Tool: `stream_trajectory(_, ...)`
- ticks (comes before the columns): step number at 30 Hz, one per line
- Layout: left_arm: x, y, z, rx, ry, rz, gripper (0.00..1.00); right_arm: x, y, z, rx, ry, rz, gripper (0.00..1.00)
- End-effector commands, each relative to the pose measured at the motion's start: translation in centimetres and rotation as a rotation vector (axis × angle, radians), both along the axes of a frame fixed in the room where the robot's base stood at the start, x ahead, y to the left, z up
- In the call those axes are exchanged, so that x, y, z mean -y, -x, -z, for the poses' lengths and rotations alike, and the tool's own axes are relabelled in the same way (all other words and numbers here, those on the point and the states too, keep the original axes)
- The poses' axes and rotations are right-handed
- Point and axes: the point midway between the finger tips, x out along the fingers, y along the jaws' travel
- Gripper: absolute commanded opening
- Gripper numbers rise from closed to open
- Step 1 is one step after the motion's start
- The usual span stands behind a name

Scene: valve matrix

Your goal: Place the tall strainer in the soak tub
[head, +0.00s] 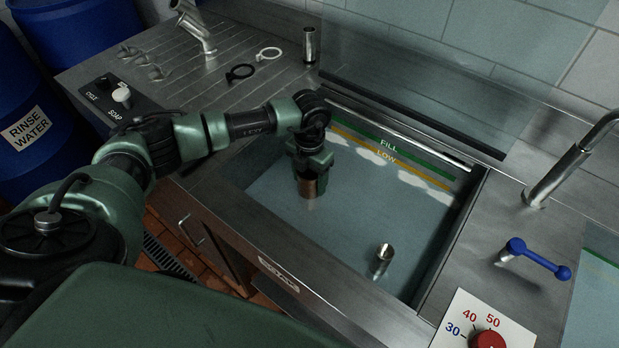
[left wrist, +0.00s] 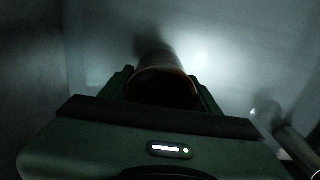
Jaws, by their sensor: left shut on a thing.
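My left gripper (head: 309,176) points down inside the water-filled tub (head: 225,195), near its left side. It is shut on a coppery-brown cylinder, which seems to be the tall strainer (head: 308,187). The strainer looks upright, with its lower end at or in the water; whether it touches the bottom is unclear. In the left wrist view the strainer (left wrist: 158,85) sits between the fingers, its near end dark. The tub's far wall has a green FILL band and a yellow LOW band. My right gripper is not in view.
A steel pipe (head: 383,258) stands in the tub, to the right of the strainer. A blue-handled lever (head: 538,259), a faucet (head: 572,160) and a red dial (head: 487,340) are on the right. A small steel cylinder (head: 310,45) stands on the drainboard.

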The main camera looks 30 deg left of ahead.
Motion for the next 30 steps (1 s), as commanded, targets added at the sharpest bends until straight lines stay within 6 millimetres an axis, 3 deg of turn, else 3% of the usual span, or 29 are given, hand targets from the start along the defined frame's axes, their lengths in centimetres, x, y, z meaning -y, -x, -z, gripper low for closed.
stream_trajectory(4,0.0,0.0,0.4,0.001,0.000,-0.001,0.12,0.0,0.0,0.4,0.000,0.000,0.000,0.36)
stream_trajectory(5,0.0,0.0,0.4,0.000,0.000,-0.001,0.64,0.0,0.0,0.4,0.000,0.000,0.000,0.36)
stream_trajectory(7,0.0,0.0,0.3,0.000,0.000,-0.001,0.83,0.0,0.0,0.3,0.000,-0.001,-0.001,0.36)
stream_trajectory(20,0.0,-0.1,-0.5,0.002,0.001,-0.001,0.83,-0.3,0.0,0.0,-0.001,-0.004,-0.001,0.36)
stream_trajectory(30,0.0,-0.1,-7.2,0.005,0.002,0.000,0.83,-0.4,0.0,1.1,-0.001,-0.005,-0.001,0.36)
